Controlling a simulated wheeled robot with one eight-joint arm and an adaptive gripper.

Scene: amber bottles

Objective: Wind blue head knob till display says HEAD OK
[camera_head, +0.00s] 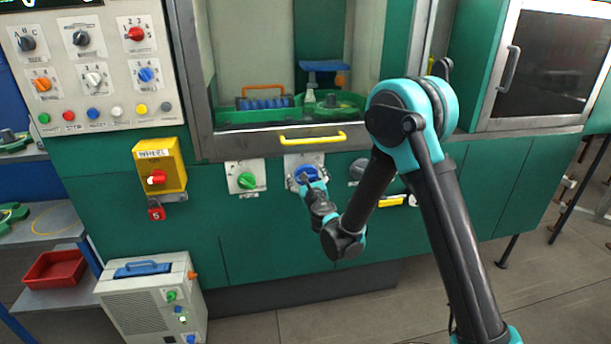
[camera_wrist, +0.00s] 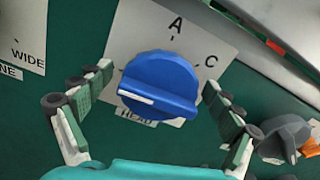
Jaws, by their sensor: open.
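The blue head knob (camera_head: 305,174) sits on a pale plate on the green machine front, below the yellow handle. In the wrist view the blue knob (camera_wrist: 160,80) fills the middle, its white mark pointing left. Letters A and C show above and right of it, and the label HEAD, partly covered, below. My gripper (camera_head: 311,183) is at the knob in the head view. In the wrist view my gripper (camera_wrist: 158,86) is open, one finger on each side of the knob, with gaps visible. A display (camera_head: 45,3) is cut off at the top left; its text is unreadable.
A green knob (camera_head: 247,181) is left of the blue one, and a grey knob (camera_head: 358,170) right; the grey knob (camera_wrist: 285,138) is near my right finger. The yellow handle (camera_head: 312,138) juts out above. A yellow WHEEL box (camera_head: 160,165) is further left.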

